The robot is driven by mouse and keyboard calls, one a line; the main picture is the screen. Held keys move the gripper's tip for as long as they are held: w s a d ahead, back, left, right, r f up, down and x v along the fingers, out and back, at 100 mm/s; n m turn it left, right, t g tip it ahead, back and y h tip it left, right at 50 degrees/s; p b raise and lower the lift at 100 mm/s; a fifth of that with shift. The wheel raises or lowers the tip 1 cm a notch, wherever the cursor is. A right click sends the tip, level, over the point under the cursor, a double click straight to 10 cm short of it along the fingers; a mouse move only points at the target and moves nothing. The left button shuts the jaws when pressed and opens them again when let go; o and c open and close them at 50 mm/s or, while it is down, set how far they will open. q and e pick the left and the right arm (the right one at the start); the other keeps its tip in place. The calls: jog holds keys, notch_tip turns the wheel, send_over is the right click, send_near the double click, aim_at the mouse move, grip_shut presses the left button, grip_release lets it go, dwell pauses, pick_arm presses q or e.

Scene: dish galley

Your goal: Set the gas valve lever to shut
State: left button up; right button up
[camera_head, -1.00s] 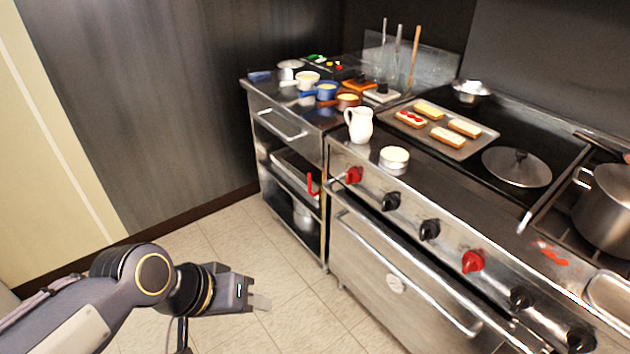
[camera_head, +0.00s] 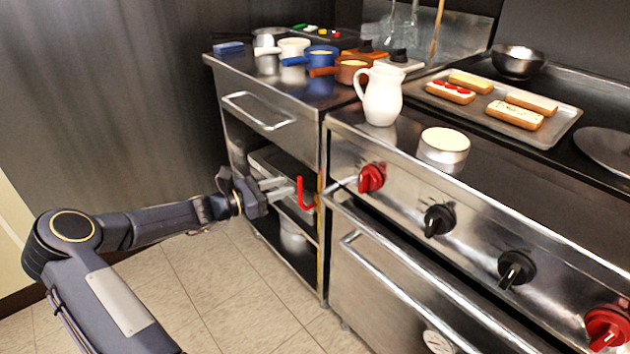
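The gas valve lever (camera_head: 301,192) is a red, bent handle at the left front corner of the range. Its free end points up and its lower end curves toward a thin yellow vertical pipe (camera_head: 321,240). My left gripper (camera_head: 283,188) is just left of the lever, with its pale fingers pointing at it. The fingers look a little apart, with nothing seen between them. The fingertips are close to the lever; I cannot tell whether they touch it. My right gripper is out of view.
The range front carries red and black knobs (camera_head: 371,178) right of the lever. An oven handle (camera_head: 400,290) sticks out below. A steel counter with open shelves (camera_head: 270,135) stands behind my gripper. A white jug (camera_head: 381,96) stands above. The tiled floor (camera_head: 230,300) is clear.

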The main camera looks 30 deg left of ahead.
pick_arm(q)
jog(key=b+x, duration=0.1)
jog(key=x, duration=0.6)
jog(key=shift+w+d+b, duration=0.15)
jog(key=shift+w+b, duration=0.1)
jog(key=shift+b, duration=0.15)
jog(key=shift+c, duration=0.4)
grip_shut()
